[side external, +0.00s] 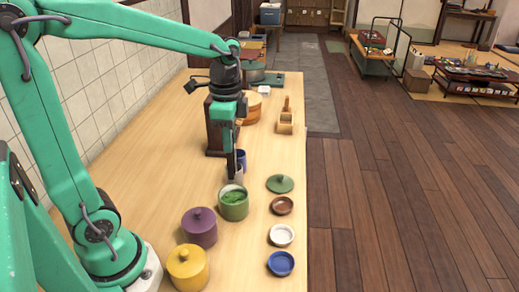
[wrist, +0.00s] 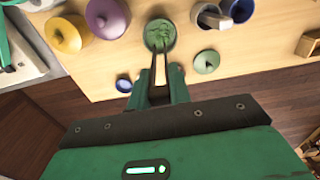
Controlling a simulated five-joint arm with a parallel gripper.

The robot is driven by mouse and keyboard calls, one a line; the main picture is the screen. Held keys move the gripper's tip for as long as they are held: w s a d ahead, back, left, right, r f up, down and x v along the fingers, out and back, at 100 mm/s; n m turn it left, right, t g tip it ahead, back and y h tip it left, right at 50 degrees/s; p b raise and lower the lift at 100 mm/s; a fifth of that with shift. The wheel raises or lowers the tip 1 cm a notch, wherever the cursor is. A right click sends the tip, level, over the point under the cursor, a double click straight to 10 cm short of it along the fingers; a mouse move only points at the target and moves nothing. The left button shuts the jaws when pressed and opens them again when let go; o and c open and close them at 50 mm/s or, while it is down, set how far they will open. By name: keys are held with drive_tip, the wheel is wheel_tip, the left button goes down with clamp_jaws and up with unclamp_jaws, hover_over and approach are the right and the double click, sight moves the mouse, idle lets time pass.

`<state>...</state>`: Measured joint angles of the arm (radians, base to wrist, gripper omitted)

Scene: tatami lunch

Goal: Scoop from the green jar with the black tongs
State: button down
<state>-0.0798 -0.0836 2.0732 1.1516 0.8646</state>
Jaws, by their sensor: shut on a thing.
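The green jar (side external: 234,208) stands open on the wooden counter with green contents inside; it also shows in the wrist view (wrist: 150,42). Its green lid (side external: 280,183) lies on the counter to its right. My gripper (side external: 232,120) is shut on the black tongs (side external: 231,162), which point down. In the side view the tong tips are just above the jar's far rim. In the wrist view the tongs (wrist: 160,70) reach toward the jar, and their tips overlap its opening. I cannot tell the exact gap between tips and contents.
A purple jar (side external: 199,229) and a yellow jar (side external: 188,268) stand lidded nearby. A pale cup (wrist: 208,16) and a blue cup (side external: 241,157) stand behind the green jar.

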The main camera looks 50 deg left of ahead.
sight(231, 174)
drive_tip(key=shift+f, duration=0.15)
drive_tip(key=shift+f, duration=5.5)
drive_tip(key=shift+s+d, duration=0.1)
drive_tip(key=shift+w+a, duration=0.2)
drive_tip(key=shift+s+d, duration=0.1)
drive_tip(key=shift+r, duration=0.2)
